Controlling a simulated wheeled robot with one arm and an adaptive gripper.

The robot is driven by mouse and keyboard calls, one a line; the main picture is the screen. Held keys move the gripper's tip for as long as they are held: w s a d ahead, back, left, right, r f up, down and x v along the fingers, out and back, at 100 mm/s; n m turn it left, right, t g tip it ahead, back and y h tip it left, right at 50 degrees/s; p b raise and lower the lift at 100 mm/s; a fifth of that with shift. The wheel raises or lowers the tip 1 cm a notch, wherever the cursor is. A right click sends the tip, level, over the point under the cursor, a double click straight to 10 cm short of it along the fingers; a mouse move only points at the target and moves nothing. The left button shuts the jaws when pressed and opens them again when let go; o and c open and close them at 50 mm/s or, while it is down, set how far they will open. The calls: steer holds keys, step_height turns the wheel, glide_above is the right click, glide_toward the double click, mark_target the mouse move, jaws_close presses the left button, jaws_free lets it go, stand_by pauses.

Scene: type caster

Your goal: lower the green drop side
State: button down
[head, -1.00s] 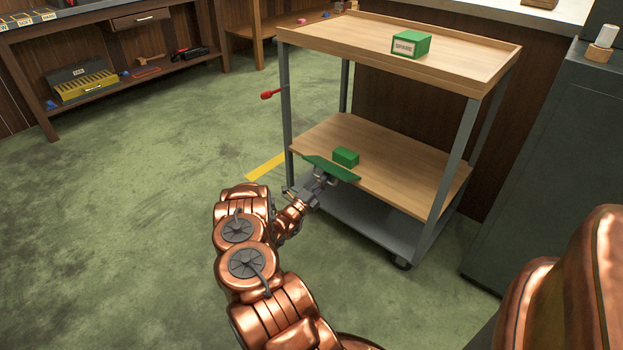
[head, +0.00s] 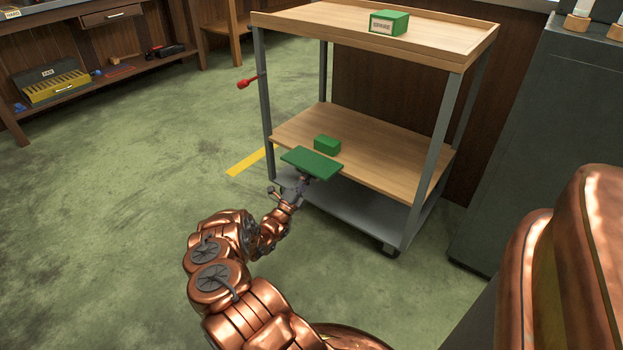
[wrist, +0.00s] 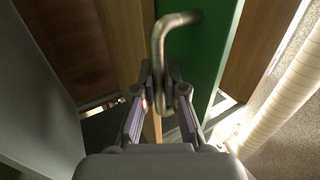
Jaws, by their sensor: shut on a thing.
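The green drop side (head: 312,163) is a flat panel at the near edge of the cart's lower shelf. In the head view its broad face shows, leaning out from the shelf and looking close to level; the exact angle is hard to tell. My gripper (head: 300,184) is below and in front of it. In the wrist view, the green panel (wrist: 205,45) runs past my gripper (wrist: 164,88), whose fingers are shut on a bent grey metal handle (wrist: 158,45) by the panel. The grip itself is hidden in the head view.
A green block (head: 327,144) lies on the lower shelf (head: 390,160) behind the panel. A labelled green box (head: 389,22) stands on the cart's top. The floor (head: 120,190) to the left is clear.

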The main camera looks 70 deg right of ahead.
steer(key=shift+w+f, duration=0.1)
steer(key=shift+f, duration=0.15)
stand_by(0.4)
steer(key=c, duration=1.5)
jaws_free()
steer(key=o, duration=0.3)
steer(key=v, duration=1.2)
steer(key=shift+d+f, duration=0.15)
steer(key=shift+f, duration=0.05)
